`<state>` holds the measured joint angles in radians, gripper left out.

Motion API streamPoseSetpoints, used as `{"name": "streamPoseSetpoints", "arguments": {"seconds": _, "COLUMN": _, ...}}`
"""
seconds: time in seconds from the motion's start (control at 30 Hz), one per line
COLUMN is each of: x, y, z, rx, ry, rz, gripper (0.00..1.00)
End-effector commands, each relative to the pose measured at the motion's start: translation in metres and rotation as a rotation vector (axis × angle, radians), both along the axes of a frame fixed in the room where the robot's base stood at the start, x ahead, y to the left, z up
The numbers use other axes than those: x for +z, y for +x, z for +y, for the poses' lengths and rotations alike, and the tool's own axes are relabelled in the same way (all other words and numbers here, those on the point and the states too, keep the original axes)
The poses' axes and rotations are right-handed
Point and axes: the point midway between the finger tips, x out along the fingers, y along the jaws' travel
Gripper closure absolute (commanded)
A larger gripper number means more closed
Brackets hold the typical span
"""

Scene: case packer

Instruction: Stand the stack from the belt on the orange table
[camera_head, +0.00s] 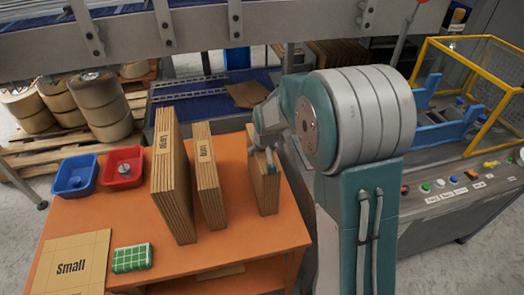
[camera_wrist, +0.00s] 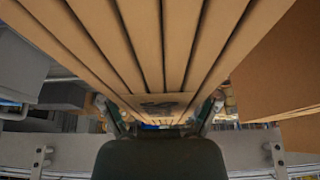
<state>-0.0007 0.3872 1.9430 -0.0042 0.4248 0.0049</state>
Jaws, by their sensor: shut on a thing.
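The orange table (camera_head: 130,215) fills the lower left of the head view. My gripper (camera_head: 268,160) is shut on the top of a brown cardboard stack (camera_head: 264,195), which is upright at the table's right side. Whether its lower edge touches the table top, I cannot tell. In the wrist view, the stack (camera_wrist: 165,45) shows as several layered sheets between the two fingers of my gripper (camera_wrist: 160,108). Its label is mostly hidden. The belt (camera_head: 210,88) is blue and lies behind the table.
Two stacks, "Large" (camera_head: 172,175) and a narrower one (camera_head: 208,175), stand upright left of the held stack. A blue bin (camera_head: 75,188), red bin (camera_head: 105,183), green box (camera_head: 132,259) and flat "Small" sheet (camera_head: 70,285) are further left. A control panel (camera_head: 470,190) is right.

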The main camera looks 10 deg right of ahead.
Motion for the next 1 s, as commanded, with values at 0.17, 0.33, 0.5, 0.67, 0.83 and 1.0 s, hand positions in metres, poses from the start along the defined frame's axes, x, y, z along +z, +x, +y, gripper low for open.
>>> {"name": "streamPoseSetpoints", "arguments": {"seconds": 0.17, "x": -0.001, "y": 0.000, "z": 0.000, "rx": 0.000, "ry": 0.000, "rz": 0.001, "gripper": 0.00}}
{"name": "streamPoseSetpoints", "arguments": {"seconds": 0.33, "x": -0.001, "y": 0.000, "z": 0.000, "rx": 0.000, "ry": 0.000, "rz": 0.001, "gripper": 0.00}}
{"name": "streamPoseSetpoints", "arguments": {"seconds": 0.5, "x": 0.000, "y": 0.000, "z": 0.000, "rx": 0.000, "ry": 0.000, "rz": 0.000, "gripper": 0.00}}
{"name": "streamPoseSetpoints", "arguments": {"seconds": 0.67, "x": 0.015, "y": -0.005, "z": 0.000, "rx": 0.000, "ry": 0.000, "rz": -0.003, "gripper": 0.00}}
{"name": "streamPoseSetpoints", "arguments": {"seconds": 0.83, "x": 0.047, "y": -0.018, "z": 0.000, "rx": 0.000, "ry": 0.000, "rz": -0.004, "gripper": 0.00}}
{"name": "streamPoseSetpoints", "arguments": {"seconds": 1.0, "x": 0.079, "y": -0.031, "z": 0.000, "rx": 0.000, "ry": 0.000, "rz": -0.004, "gripper": 0.00}}
